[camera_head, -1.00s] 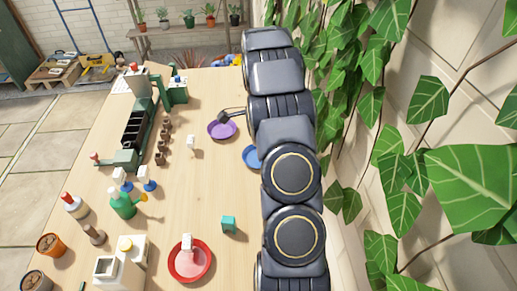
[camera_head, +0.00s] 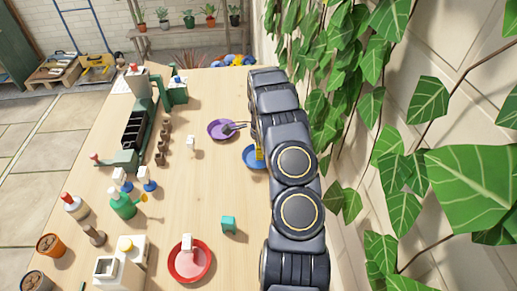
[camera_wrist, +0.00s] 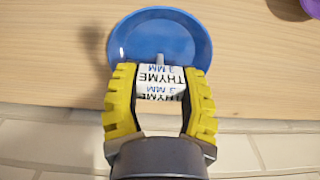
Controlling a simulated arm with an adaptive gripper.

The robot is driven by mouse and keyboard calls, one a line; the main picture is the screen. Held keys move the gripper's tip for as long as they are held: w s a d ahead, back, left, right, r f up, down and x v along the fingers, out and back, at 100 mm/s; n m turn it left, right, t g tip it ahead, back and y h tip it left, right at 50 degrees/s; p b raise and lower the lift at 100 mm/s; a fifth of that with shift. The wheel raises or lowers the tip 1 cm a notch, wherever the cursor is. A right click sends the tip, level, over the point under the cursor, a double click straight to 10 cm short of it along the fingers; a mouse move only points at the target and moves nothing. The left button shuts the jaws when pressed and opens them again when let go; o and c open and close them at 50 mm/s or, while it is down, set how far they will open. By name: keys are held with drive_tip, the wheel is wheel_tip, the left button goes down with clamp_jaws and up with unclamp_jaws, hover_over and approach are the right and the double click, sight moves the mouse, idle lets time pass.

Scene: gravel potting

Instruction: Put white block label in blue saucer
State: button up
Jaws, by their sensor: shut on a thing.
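A white block label (camera_wrist: 160,82) printed "THYME 3 MM" is held between the yellow fingers of my gripper (camera_wrist: 160,92) in the wrist view. The blue saucer (camera_wrist: 122,35) lies just beyond the fingertips there, and the block's far end overlaps its near part in the picture. I cannot tell how high the block is above it. In the head view, the blue saucer (camera_head: 248,162) is partly hidden by my arm, and a yellow finger (camera_head: 259,152) shows over its right side. The held block cannot be made out in that view.
A purple saucer (camera_head: 214,133) lies behind the blue one. A small white block (camera_head: 190,142) stands to the left. Leaves line the wall on the right.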

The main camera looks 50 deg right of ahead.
drive_tip(key=shift+f, duration=0.15)
drive_tip(key=o, duration=0.8)
drive_tip(key=shift+o, duration=0.2)
